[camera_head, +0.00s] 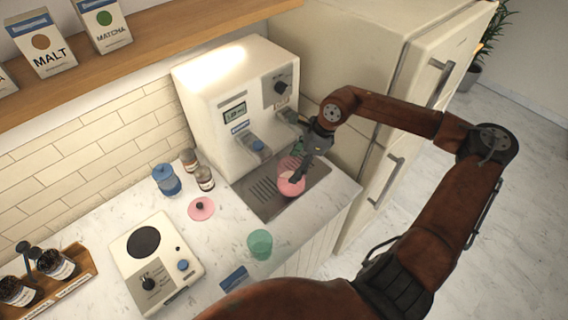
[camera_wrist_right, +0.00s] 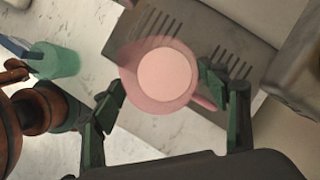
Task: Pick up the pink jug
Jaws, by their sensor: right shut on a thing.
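The pink jug (camera_head: 291,184) is at the drip tray (camera_head: 258,204) of the white coffee machine. My right gripper (camera_head: 298,170) reaches it from the upper right and is shut on it. In the right wrist view, the pink jug (camera_wrist_right: 165,75) sits between the two fingers of my right gripper (camera_wrist_right: 160,90), with its round opening facing the camera and a paler pink disc inside. One finger is at the side with the handle. I cannot tell whether the jug rests on the tray or is slightly above it. My left gripper is not in view.
The coffee machine (camera_head: 238,95) stands close behind the jug. A fridge (camera_head: 400,110) stands at right.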

